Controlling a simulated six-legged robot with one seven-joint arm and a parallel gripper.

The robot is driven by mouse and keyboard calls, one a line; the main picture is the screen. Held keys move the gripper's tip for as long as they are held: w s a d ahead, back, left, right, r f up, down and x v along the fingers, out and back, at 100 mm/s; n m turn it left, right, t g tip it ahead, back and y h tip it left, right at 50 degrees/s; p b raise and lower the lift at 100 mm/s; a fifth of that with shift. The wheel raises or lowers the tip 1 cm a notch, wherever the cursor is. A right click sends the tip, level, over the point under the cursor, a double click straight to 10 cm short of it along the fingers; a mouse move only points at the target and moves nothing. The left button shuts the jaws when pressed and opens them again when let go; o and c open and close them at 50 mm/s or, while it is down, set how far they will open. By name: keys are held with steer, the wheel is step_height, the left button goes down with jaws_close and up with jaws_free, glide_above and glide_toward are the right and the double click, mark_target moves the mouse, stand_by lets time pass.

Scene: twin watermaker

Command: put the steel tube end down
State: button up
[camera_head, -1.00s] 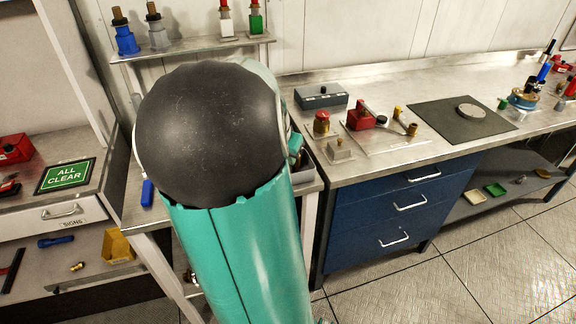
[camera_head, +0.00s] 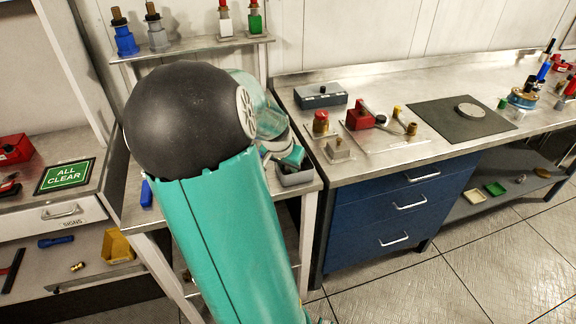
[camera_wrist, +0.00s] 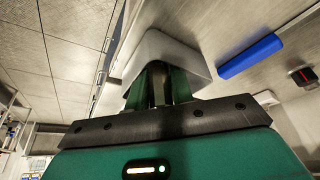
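My gripper (camera_head: 293,158) is low over a small grey bin (camera_head: 296,179) on the narrow steel bench, partly hidden behind my arm in the head view. In the wrist view my gripper (camera_wrist: 160,72) has its two green fingers reaching down at the pale grey bin (camera_wrist: 198,56). A dark upright shape shows between the fingers. I cannot tell whether it is the steel tube or a shadowed gap. I cannot make out the steel tube for sure in either view.
A blue bar-like object (camera_wrist: 250,56) lies on the bench beside the bin. A shelf (camera_head: 190,47) with several coloured fittings stands behind. To the right, the workbench (camera_head: 380,90) carries a grey box (camera_head: 320,95), a red block (camera_head: 360,115) and a dark mat (camera_head: 462,121).

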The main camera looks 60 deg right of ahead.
steer(key=shift+w+a+r, duration=0.1)
steer(key=shift+r, duration=0.35)
steer(key=v, duration=1.1)
steer(key=w+a+r+n+t+y, duration=0.15)
steer(key=w+a+n, duration=0.25)
steer(key=a, duration=0.6)
steer(key=w+a+r+n+t+y, duration=0.1)
steer(key=w+a+n+t, duration=0.2)
steer(key=a, duration=0.6)
steer(key=s+a+n+y, duration=0.1)
steer(key=a+n, duration=0.4)
steer(key=a, duration=0.5)
steer(key=s+a+r+n+t+y, duration=0.1)
steer(key=s+a+n, duration=0.1)
steer(key=a+n, duration=0.4)
steer(key=a, duration=0.5)
steer(key=shift+s+a, duration=0.2)
steer(key=shift+s, duration=0.05)
steer(key=shift+r, duration=0.1)
